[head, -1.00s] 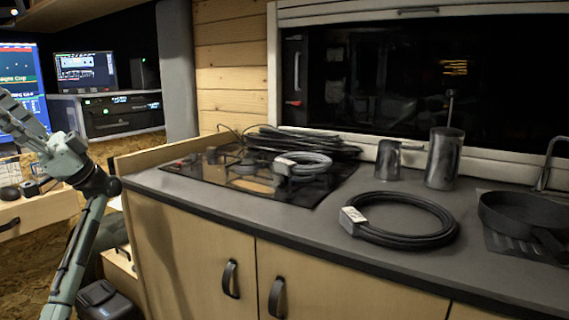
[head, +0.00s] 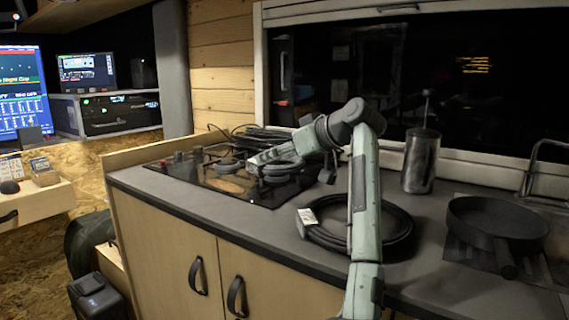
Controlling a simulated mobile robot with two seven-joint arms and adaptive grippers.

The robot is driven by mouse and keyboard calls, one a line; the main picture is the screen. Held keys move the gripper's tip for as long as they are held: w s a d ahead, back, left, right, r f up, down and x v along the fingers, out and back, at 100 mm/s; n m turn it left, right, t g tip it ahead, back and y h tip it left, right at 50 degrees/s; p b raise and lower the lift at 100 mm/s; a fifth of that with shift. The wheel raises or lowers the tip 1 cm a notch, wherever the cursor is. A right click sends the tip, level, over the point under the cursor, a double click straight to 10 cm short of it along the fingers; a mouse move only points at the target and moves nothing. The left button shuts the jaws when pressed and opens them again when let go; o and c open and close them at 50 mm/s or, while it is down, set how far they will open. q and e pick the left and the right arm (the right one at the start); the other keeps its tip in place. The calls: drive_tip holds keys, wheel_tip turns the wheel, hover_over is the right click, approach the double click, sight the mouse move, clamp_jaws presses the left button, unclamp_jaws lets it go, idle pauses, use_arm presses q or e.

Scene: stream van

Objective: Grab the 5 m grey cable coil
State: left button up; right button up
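The small grey cable coil (head: 285,162) lies on the dark glass hob, mostly hidden behind my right gripper. My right arm comes in from the bottom right, rises over the counter and bends left at the top. My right gripper (head: 259,161) is at the coil, low over the hob. Whether its fingers are open or closed around the coil cannot be made out. My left gripper is not in view.
A larger black coil with a white label (head: 307,217) lies on the counter, partly behind my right arm. Black cables (head: 262,136) are heaped behind the hob (head: 215,180). A metal canister (head: 421,160) and a pan (head: 497,220) stand to the right.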

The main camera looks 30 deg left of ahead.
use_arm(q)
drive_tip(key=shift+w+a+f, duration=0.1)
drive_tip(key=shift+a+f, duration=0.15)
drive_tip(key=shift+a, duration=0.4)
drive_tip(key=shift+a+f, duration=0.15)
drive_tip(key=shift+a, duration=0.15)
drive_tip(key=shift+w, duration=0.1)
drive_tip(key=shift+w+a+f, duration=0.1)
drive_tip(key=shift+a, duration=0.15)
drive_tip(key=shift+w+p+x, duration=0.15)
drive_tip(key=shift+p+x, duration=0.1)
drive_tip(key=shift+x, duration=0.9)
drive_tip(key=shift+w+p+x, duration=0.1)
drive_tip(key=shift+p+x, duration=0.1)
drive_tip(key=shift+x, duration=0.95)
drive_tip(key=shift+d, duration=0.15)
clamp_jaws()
use_arm(e)
drive_tip(key=shift+g, duration=0.3)
drive_tip(key=s+f, duration=0.1)
drive_tip(key=f, duration=0.1)
drive_tip(key=s+f, duration=0.1)
drive_tip(key=shift+s+d+f, duration=0.35)
